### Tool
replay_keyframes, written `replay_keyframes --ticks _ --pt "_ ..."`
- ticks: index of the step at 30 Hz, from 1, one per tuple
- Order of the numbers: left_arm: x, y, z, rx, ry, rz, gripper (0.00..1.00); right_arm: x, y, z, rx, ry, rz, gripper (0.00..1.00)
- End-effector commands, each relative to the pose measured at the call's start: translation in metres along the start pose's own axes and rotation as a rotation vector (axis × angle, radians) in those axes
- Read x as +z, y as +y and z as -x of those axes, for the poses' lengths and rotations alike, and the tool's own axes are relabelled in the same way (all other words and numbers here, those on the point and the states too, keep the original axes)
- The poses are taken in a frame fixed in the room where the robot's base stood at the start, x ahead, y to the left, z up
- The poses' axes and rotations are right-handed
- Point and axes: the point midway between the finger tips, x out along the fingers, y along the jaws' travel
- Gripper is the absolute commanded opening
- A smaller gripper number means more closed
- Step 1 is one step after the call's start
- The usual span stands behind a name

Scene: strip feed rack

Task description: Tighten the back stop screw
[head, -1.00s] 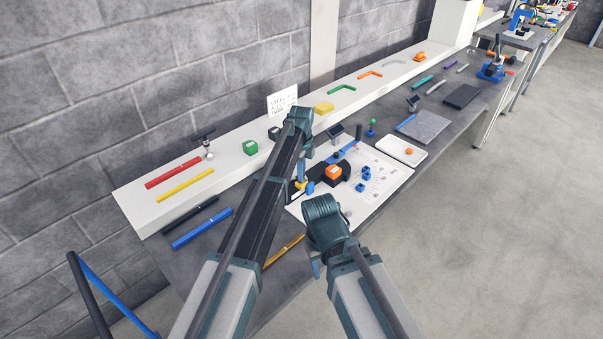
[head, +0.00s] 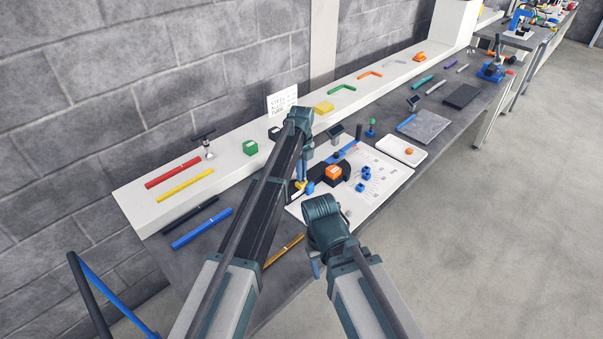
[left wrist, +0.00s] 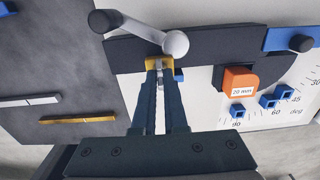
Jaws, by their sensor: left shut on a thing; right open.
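In the left wrist view, a grey handle (left wrist: 136,31) with a dark knob at one end and a pale knob at the other sits over the black bar (left wrist: 215,48); it looks like the back stop screw's handle. My left gripper (left wrist: 159,68) is shut on a small yellow piece (left wrist: 153,62) at the bar's edge, just below the pale knob. Whether the fingers touch the handle cannot be told. In the head view my left gripper (head: 301,182) is low over the left edge of the white board. My right gripper (head: 315,268) is open, with its fingers mostly hidden under the wrist.
An orange block marked 20 mm (left wrist: 240,80) sits by the black bar, with small blue blocks (left wrist: 237,111) on the angle scale. A blue bar (head: 202,228) and a brass bar (head: 284,250) lie on the grey bench. A white shelf (head: 230,170) runs behind.

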Motion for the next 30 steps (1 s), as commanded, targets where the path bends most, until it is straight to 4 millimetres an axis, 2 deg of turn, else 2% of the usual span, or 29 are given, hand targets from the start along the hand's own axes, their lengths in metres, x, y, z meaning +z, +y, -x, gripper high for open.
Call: replay_keyframes --ticks 8,9,13,14,24,30 --pt "0.0 0.0 0.0 0.0 0.0 0.0 0.0 0.0 0.0 0.0 0.0 0.0 0.0 0.5" --pt "0.0 0.0 0.0 0.0 0.0 0.0 0.15 0.0 0.0 0.0 0.0 0.0 0.0 0.5" --pt "0.0 0.0 0.0 0.0 0.0 0.0 0.39 0.0 0.0 0.0 0.0 0.0 0.0 0.5" --pt "0.0 0.0 0.0 0.0 0.0 0.0 0.4 0.0 0.0 0.0 0.0 0.0 0.0 0.5" --pt "0.0 0.0 0.001 0.0 0.0 0.001 0.4 0.0 0.0 0.001 0.0 0.0 0.0 0.5" --pt "0.0 0.0 0.012 0.0 0.0 0.001 0.4 0.001 0.001 0.012 0.0 0.0 0.0 0.5"
